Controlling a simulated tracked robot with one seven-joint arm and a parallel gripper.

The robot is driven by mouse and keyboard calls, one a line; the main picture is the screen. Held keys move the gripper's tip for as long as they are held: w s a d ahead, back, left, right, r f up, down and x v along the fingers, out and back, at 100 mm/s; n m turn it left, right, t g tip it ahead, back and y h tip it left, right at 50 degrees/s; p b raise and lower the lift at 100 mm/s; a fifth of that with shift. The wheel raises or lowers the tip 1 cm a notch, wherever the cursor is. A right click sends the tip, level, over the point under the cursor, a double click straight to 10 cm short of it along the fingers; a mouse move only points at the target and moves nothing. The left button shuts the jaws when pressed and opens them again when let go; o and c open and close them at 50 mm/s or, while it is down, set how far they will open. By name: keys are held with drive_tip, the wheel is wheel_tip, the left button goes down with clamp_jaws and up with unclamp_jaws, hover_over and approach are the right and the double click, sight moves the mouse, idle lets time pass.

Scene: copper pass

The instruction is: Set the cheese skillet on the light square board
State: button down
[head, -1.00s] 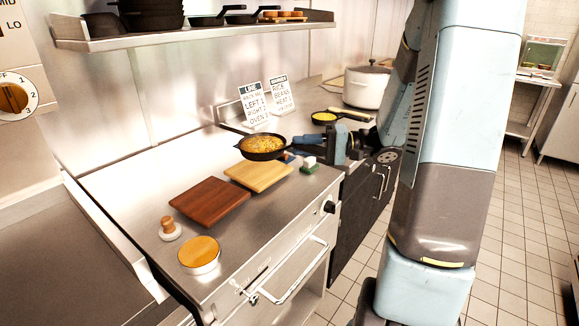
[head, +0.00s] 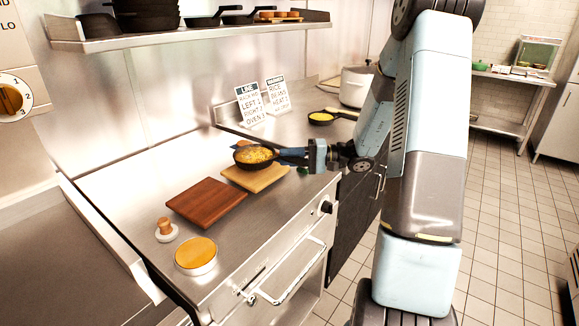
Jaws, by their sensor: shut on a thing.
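The cheese skillet (head: 255,155), a black pan with a yellow, browned filling, is over the back part of the light square board (head: 252,183). It hides the board's back edge. I cannot tell whether the pan touches the board or hangs just above it. My gripper (head: 288,154) is to the right of the pan, shut on its handle, which is mostly hidden by the fingers.
A dark red-brown board (head: 207,203) lies left of the light one. A wooden-knobbed press (head: 165,231) and a round orange-topped tub (head: 196,255) stand at the front left. Two sign cards (head: 263,102), another skillet (head: 322,118) and a white pot (head: 356,87) are behind.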

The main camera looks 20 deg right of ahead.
drive_tip(key=shift+f, duration=1.4)
drive_tip(key=c, duration=1)
unclamp_jaws()
drive_tip(key=shift+s, duration=0.1)
drive_tip(key=v, duration=1.2)
